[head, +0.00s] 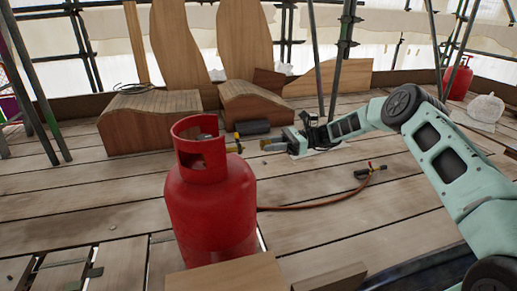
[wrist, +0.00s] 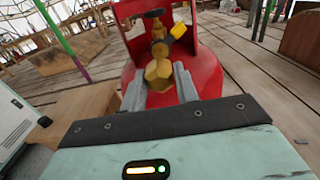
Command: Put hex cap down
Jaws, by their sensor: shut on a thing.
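My gripper (head: 275,146) is shut on the brass hex cap (wrist: 158,74). In the wrist view the cap sits between the two grey fingertips. In the head view there seems to be a small gap between the cap and the valve. The cap's far side is hidden.
A hose with a brass-and-black fitting (head: 365,170) lies on the plank floor right of the cylinder. Wooden pieces (head: 150,120) stand behind. A wooden block (head: 230,277) is in front. Another red cylinder (head: 458,80) and a pale sack (head: 486,108) are far right. Bare planks lie between.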

